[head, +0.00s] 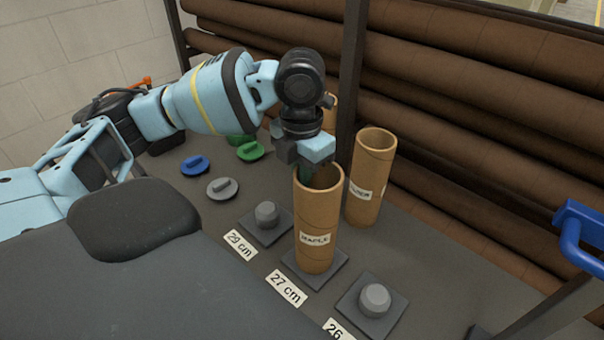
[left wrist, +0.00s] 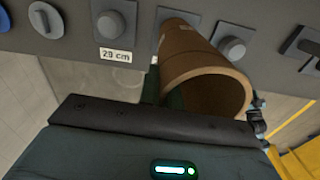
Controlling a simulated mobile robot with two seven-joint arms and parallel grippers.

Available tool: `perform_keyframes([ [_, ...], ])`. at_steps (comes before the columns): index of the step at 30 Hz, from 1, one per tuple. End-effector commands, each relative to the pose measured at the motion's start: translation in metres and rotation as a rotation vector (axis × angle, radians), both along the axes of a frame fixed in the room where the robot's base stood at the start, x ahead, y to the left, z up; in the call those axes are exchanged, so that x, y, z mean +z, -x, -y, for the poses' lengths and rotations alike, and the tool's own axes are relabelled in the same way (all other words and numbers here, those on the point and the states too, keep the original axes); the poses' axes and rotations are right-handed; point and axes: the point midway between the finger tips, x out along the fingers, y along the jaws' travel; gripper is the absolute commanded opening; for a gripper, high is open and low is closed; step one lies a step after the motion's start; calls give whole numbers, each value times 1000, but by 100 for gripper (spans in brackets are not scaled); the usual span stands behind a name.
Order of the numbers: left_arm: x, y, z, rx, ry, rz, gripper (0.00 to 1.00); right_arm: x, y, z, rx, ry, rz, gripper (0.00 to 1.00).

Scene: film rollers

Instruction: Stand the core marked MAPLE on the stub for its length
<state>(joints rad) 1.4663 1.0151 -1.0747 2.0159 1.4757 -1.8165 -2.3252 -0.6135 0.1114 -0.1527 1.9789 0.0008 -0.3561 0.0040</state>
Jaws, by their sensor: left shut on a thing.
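The brown cardboard core marked MAPLE (head: 319,235) stands upright in the head view, over the dark square plate (head: 330,280) behind the 27 cm label (head: 286,288). Its lower end hides any stub there; I cannot tell whether it rests fully on the plate. My left gripper (head: 305,174) is at its top rim, shut on the wall, with one finger inside the mouth. The left wrist view shows the core (left wrist: 208,65) between the green fingers (left wrist: 163,92). My right gripper is not in view.
Bare stubs stand at the 29 cm label (head: 267,213) and the partly cut-off 26 label (head: 374,298). Another core (head: 370,170) stands close behind, and one more (head: 330,112) behind my gripper. Blue (head: 195,165), grey (head: 222,188) and green (head: 250,151) caps lie left.

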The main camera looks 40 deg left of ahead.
Motion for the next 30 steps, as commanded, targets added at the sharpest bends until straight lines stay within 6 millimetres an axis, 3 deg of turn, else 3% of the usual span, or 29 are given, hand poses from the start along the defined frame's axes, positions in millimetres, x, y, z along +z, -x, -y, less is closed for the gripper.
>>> perform_keyframes([
  [7, -2, 0, 0, 0, 1, 2, 0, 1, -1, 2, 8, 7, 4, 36],
  [8, -2, 0, 0, 0, 0, 1, 9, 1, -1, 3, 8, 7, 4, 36],
  [12, -2, 0, 0, 0, 0, 1, 27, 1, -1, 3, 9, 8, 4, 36],
  [23, 1, 0, 0, 0, -1, 1, 27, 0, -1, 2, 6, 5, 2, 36],
  [30, 39, -1, 1, 0, 2, 6, 27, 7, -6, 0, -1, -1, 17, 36],
])
